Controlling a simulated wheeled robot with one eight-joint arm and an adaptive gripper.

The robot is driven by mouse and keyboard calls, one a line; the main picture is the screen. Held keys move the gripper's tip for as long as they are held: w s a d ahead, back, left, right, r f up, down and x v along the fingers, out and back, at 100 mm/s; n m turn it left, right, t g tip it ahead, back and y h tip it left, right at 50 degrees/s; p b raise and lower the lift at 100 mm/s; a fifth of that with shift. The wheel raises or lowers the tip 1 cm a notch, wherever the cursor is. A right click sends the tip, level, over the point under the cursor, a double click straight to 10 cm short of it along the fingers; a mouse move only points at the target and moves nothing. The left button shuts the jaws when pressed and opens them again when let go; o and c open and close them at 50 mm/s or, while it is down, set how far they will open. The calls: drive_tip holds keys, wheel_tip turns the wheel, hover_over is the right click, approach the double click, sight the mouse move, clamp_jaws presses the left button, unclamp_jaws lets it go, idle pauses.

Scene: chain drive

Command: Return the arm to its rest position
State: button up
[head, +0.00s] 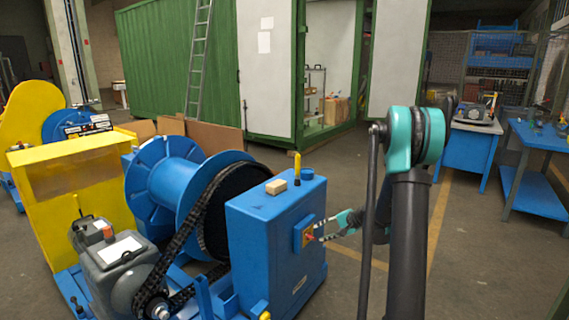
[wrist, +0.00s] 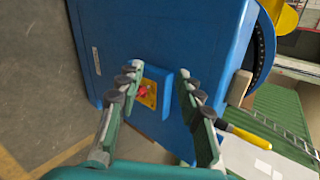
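My arm (head: 408,230) rises in front of the camera in the head view and bends toward the blue machine cabinet (head: 268,240). My gripper (head: 330,230) is at the cabinet's right side, by a small blue switch box with a yellow plate and red knob (head: 308,237). In the wrist view my gripper (wrist: 162,95) is open, with its fingers apart on either side of the red knob (wrist: 142,92). Nothing shows between the fingers except the switch box behind them. I cannot tell whether the fingertips touch the box.
A blue drum (head: 165,175) with a black chain (head: 185,235) and a grey motor (head: 120,265) stand left of the cabinet. A wooden block (head: 276,186) and a yellow-handled tool (head: 297,165) are on the cabinet top. Blue workbenches (head: 465,155) stand at right. Floor between is clear.

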drive_tip(key=s+a+r+n+g+h, duration=0.1)
drive_tip(key=s+r+n+h, duration=0.1)
drive_tip(key=s, duration=0.7)
drive_tip(key=s+r+n+h, duration=0.2)
drive_tip(key=s+n, duration=0.1)
drive_tip(key=s, duration=0.7)
drive_tip(key=s+d+f+n+h, duration=0.1)
drive_tip(key=s+d+n+h, duration=0.1)
drive_tip(key=s, duration=0.6)
drive_tip(key=s+d+f+n+h, duration=0.1)
drive_tip(key=s+d+n+h, duration=0.1)
drive_tip(key=s, duration=0.6)
drive_tip(key=shift+s+d+g, duration=0.25)
drive_tip(key=shift+s+g, duration=0.05)
drive_tip(key=shift+s, duration=0.1)
